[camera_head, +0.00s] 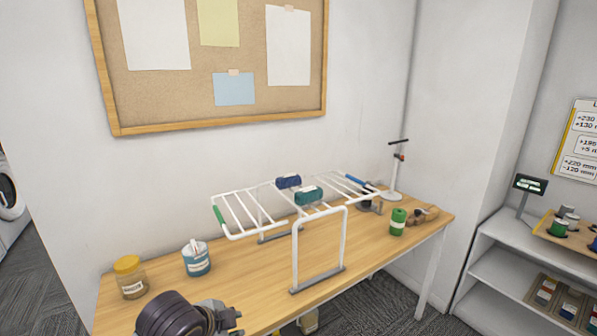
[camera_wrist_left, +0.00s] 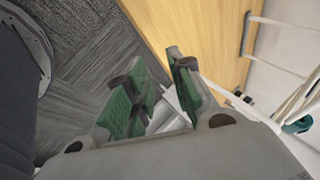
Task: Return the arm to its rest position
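My left arm enters at the bottom of the head view, with a dark rounded wrist link at the table's front left. My left gripper (camera_head: 226,318) is small and partly cut off there, near the front edge of the wooden table (camera_head: 255,295). In the left wrist view, the left gripper (camera_wrist_left: 160,82) shows two green-padded fingers standing apart, with nothing seen held between them. Floor and the table edge lie beyond the fingers. My right arm and right gripper are not in view.
A white drying rack (camera_head: 346,240) holding rolled dark blue and teal cloths stands right of the gripper. A yellow-lidded jar (camera_head: 131,283), a blue-white tub (camera_head: 196,262) and a green can (camera_head: 398,222) stand on the table. Shelves (camera_head: 500,235) are at right.

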